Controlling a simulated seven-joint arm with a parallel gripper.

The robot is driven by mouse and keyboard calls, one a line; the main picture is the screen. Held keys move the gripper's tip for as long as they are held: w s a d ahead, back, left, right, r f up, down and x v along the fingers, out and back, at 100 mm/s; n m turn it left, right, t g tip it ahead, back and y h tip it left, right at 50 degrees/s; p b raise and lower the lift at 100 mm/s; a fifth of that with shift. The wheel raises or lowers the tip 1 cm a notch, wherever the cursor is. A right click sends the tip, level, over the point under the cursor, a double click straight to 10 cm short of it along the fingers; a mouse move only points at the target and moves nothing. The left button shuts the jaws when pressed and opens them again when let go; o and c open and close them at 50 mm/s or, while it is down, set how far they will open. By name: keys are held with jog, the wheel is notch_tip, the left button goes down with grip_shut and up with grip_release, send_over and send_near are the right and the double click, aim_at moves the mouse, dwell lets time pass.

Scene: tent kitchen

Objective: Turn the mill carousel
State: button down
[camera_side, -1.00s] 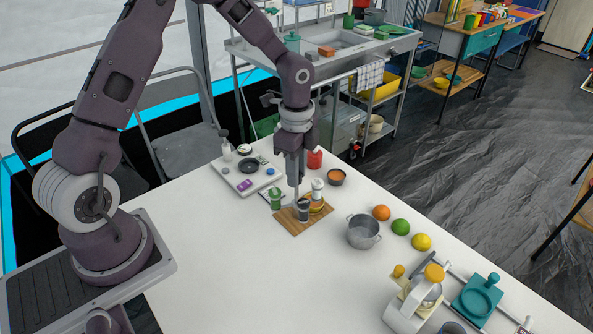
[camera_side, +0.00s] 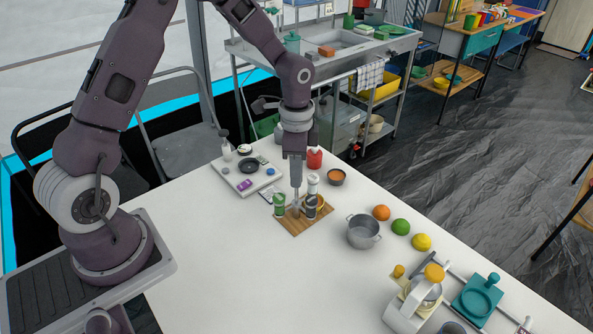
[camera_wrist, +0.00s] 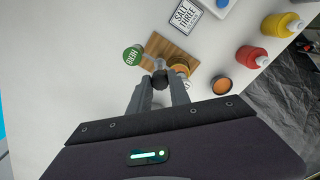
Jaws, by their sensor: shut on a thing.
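The mill carousel stands on a wooden board (camera_side: 292,231) on the white table. Its green mill (camera_side: 279,205) is at the left, a dark-bodied mill (camera_side: 310,208) at the right front, and a white-topped mill (camera_side: 313,184) behind. My gripper (camera_side: 296,207) points straight down among them. In the wrist view, my gripper (camera_wrist: 160,86) is shut on a dark round knob (camera_wrist: 160,77), seemingly the carousel's centre. A grey arm (camera_wrist: 154,46) shows beyond it. The lettered green lid (camera_wrist: 133,55) is to the left, an orange-topped mill (camera_wrist: 181,69) to the right. The fingers partly hide the carousel.
A card reading "SALT THREE" (camera_wrist: 186,16) lies beyond the board. Red (camera_wrist: 251,56) and yellow (camera_wrist: 281,25) bottles and an orange-filled bowl (camera_wrist: 222,85) stand to the right. A pot (camera_side: 363,232) and fruit are right of the board. The table's near left is clear.

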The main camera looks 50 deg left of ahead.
jog(key=c, duration=1.2)
grip_release()
notch_tip(320, 180, up, 7)
jog(key=shift+r, duration=0.1)
jog(key=s+d+r+n+t+y, duration=0.1)
jog(key=s+d+r+n+t, duration=0.15)
jog(key=s+r, duration=0.45)
jog(key=s+d+r+n+t, duration=0.1)
jog(key=s+r+n, duration=0.2)
jog(key=s+r, duration=0.45)
jog(key=s+d+n+t+h, duration=0.1)
jog(key=s+n+t, duration=0.1)
jog(key=s, duration=0.7)
jog(key=shift+s+n, duration=0.35)
jog(key=shift+n, duration=0.4)
